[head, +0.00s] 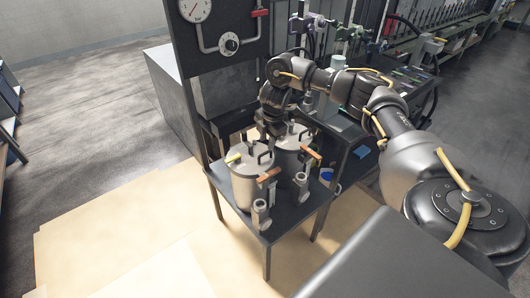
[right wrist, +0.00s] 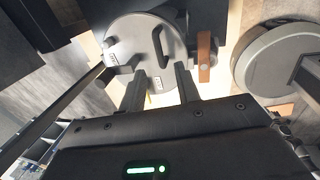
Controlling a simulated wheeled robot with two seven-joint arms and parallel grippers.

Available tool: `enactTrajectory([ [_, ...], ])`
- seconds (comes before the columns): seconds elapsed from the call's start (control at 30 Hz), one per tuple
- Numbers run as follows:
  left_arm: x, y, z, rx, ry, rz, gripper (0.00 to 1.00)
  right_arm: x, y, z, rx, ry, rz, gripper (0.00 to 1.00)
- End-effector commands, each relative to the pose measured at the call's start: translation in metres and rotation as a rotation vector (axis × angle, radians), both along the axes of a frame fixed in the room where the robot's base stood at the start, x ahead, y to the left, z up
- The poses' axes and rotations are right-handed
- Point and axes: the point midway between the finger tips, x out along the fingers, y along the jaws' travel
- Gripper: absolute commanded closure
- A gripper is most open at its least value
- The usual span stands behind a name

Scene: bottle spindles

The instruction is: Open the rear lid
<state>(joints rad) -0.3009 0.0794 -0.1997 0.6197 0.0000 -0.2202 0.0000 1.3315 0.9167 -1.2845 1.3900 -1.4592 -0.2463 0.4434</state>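Two grey metal pots stand side by side on a small dark table (head: 262,232). The front pot (head: 243,188) and the rear pot (head: 290,158), partly behind it, both have lids with dark handles in the head view. My right gripper (head: 272,134) points down just above the lids. In the right wrist view the right gripper (right wrist: 160,72) has its fingers apart, with nothing between them. A round lid (right wrist: 125,38) with a dark loop handle (right wrist: 160,40) lies just beyond the fingertips. I cannot tell for sure which pot it belongs to. My left gripper is out of view.
Orange-brown clamp handles (head: 268,175) stick out beside the pots. A dark panel with a gauge (head: 196,10) rises behind at the left. Another round grey thing (right wrist: 290,62) is at the right in the wrist view. The floor at left is clear.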

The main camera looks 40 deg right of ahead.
Motion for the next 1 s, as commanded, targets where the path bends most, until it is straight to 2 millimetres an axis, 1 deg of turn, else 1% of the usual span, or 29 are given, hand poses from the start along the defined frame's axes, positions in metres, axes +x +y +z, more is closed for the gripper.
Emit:
enactTrajectory([
  [0.03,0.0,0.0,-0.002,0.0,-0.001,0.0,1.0,0.001,0.0,-0.011,-0.001,0.004,-0.002,0.68],
  [0.1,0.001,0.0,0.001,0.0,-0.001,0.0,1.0,0.004,-0.001,-0.022,-0.001,0.004,-0.002,0.68],
  [0.2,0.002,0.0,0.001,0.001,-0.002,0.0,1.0,0.007,0.0,-0.036,-0.001,0.003,-0.001,0.68],
  [0.3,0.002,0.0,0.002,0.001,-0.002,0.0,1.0,0.009,-0.001,-0.046,-0.001,0.001,-0.001,0.68],
  [0.47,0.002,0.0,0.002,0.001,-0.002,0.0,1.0,0.011,-0.001,-0.054,-0.001,0.0,0.0,0.68],
  [0.7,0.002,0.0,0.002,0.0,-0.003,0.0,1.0,0.011,-0.001,-0.055,-0.001,-0.001,0.0,0.68],
  [0.73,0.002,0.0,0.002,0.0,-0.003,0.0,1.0,0.011,-0.001,-0.055,-0.001,-0.001,0.0,0.69],
  [0.97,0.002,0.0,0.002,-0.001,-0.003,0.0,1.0,0.011,-0.001,-0.055,-0.001,-0.001,0.0,0.99],
  [1.0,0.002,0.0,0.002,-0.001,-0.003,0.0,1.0,0.011,-0.001,-0.055,-0.001,-0.001,0.0,1.0],
])
